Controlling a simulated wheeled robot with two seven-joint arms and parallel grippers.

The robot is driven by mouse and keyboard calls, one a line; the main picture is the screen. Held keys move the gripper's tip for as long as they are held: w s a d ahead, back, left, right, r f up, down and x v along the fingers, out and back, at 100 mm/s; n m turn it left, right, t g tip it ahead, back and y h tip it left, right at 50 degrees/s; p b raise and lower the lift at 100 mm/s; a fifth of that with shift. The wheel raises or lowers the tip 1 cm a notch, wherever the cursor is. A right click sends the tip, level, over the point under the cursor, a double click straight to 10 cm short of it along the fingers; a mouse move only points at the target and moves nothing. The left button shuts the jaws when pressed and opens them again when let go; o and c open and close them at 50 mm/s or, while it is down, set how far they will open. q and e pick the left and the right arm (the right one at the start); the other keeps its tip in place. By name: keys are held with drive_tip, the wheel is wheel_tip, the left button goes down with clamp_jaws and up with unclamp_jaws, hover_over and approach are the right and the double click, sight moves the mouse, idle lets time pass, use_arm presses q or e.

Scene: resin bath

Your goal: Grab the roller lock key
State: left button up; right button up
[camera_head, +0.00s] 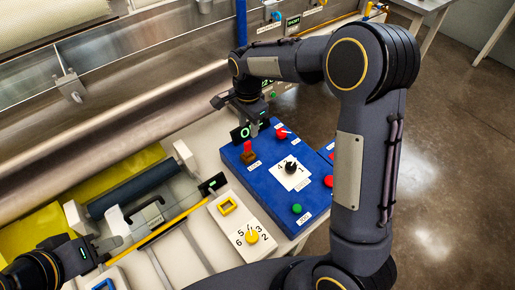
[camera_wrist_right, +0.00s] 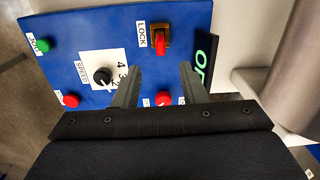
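The roller lock key is a red key (camera_head: 247,147) on a brown square base, on the blue control panel (camera_head: 228,158) near its left edge. In the right wrist view the red key (camera_wrist_right: 160,46) sits beside the LOCK label, just beyond my fingertips. My right gripper (camera_head: 259,124) is above the panel's far end, apart from the key. In its wrist view the right gripper (camera_wrist_right: 158,78) is open and empty, its fingers pointing toward the key. My left gripper (camera_head: 104,244) is at the lower left, near a black handle; its finger gap is unclear.
The panel also holds a black speed knob (camera_head: 291,168), a green button (camera_head: 296,208) and red buttons (camera_head: 281,133). A black display (camera_wrist_right: 204,60) stands close beside the key. A white panel with a yellow knob (camera_head: 252,237) and a dark roller (camera_head: 145,187) lie left.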

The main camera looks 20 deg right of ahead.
sight(247, 142)
drive_tip(key=shift+w+f+m, duration=0.25)
drive_tip(key=shift+f+m, duration=0.05)
drive_tip(key=shift+f, duration=0.5)
drive_tip(key=f, duration=0.2)
drive_tip(key=f+p, duration=0.1)
drive_tip(key=f, duration=0.4)
drive_tip(key=shift+s+a+p, duration=0.2)
drive_tip(key=shift+a+p, duration=0.05)
drive_tip(key=shift+p, duration=0.05)
drive_tip(key=shift+c, duration=0.2)
clamp_jaws()
